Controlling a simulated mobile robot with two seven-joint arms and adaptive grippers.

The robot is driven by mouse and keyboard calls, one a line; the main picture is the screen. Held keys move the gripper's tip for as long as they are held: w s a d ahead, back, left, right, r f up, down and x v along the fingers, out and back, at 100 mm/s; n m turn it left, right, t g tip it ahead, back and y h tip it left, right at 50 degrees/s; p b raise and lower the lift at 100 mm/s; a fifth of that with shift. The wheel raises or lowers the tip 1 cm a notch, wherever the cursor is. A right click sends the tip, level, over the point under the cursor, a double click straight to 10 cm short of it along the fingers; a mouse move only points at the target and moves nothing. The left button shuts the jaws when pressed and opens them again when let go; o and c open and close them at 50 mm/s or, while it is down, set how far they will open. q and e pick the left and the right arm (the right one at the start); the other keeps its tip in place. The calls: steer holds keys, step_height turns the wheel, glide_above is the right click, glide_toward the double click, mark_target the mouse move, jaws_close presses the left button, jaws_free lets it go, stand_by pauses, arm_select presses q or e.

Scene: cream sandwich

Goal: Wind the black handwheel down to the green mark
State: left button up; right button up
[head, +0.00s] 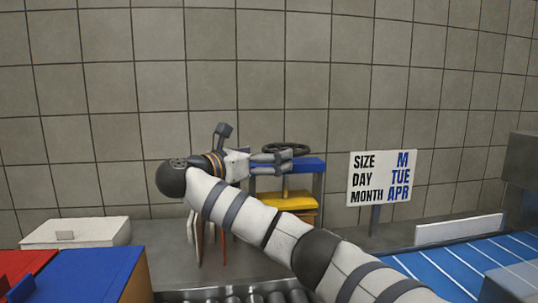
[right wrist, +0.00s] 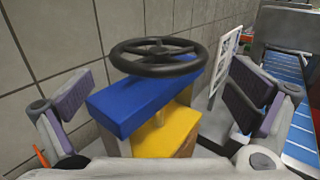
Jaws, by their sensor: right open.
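The black handwheel (head: 286,148) sits level on top of a press with a blue crossbeam (head: 308,165). Below the beam is a yellow plate (head: 287,203). My right gripper (head: 272,160) is at the left of the wheel in the head view, close to wheel height. In the right wrist view the handwheel (right wrist: 158,57) shows whole, between the spread fingers of my right gripper (right wrist: 163,82), which is open and empty. I cannot tell whether a finger touches the rim. I see no green mark in either view. My left gripper is out of view.
A sign (head: 381,177) reading SIZE M, DAY TUE, MONTH APR stands right of the press. A blue conveyor (head: 460,270) lies further right. A white box (head: 75,233) and red and blue containers stand at left. Rollers run along the front. A tiled wall is behind.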

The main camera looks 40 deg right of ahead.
steer(key=shift+w+d+r, duration=0.1)
steer(key=shift+d+r, duration=0.1)
steer(key=shift+d, duration=0.4)
steer(key=shift+d+f, duration=0.15)
steer(key=shift+d, duration=0.05)
steer(key=shift+w, duration=0.1)
steer(key=c, duration=0.9)
steer(key=shift+a, duration=0.15)
steer(key=c, duration=0.5)
